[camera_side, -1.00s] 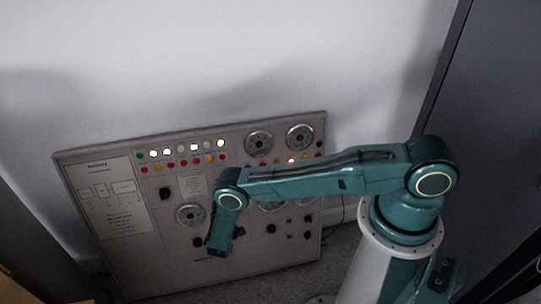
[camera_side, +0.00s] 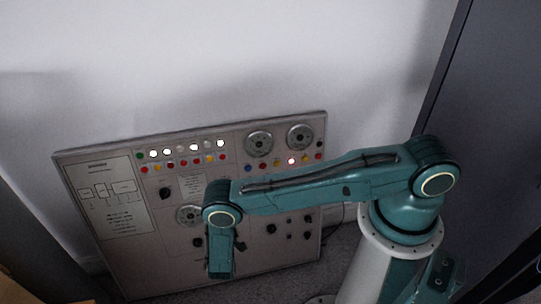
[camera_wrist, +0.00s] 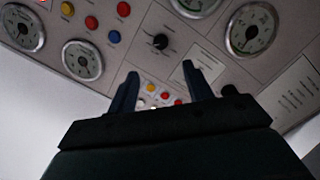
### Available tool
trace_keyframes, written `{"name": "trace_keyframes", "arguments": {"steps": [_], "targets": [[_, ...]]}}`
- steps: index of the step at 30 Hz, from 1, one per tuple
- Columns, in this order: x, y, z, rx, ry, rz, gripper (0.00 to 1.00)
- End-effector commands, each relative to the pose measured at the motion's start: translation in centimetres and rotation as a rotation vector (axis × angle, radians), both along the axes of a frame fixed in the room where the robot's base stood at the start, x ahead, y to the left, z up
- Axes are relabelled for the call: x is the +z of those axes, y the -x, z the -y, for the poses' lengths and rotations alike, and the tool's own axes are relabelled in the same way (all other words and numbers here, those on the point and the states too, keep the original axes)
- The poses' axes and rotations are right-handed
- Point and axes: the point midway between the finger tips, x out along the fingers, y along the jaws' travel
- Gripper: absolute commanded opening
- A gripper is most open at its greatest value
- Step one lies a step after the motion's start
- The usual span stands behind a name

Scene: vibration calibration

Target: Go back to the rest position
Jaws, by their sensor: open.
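My gripper (camera_wrist: 160,92) shows in the wrist view with its two dark fingers spread apart and nothing between them. The control panel (camera_wrist: 215,58) lies beyond the fingers in that view, with dials, coloured buttons and a black knob. In the side view the grey panel (camera_side: 128,258) leans against the wall, and my arm reaches left across its front. The forearm hangs down before the lower middle of the panel. The fingertips cannot be made out there. My arm hides part of the lower dials and knobs.
A white wall (camera_side: 230,50) stands behind the panel. A dark cabinet (camera_side: 490,120) rises at the right, close to my base. Another dark upright surface (camera_side: 25,245) is at the left edge. Grey carpet (camera_side: 340,250) shows between the panel and my base.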

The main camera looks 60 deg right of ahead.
Motion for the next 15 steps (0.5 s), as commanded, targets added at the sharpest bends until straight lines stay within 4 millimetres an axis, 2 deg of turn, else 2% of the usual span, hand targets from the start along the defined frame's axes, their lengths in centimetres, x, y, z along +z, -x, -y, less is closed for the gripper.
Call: {"name": "trace_keyframes", "arguments": {"steps": [8, 15], "targets": [[1.3, -0.7, -0.1, -0.023, -0.022, -0.004, 0.51], [5.2, -2.5, -0.2, -0.084, -0.094, -0.019, 0.51]]}}
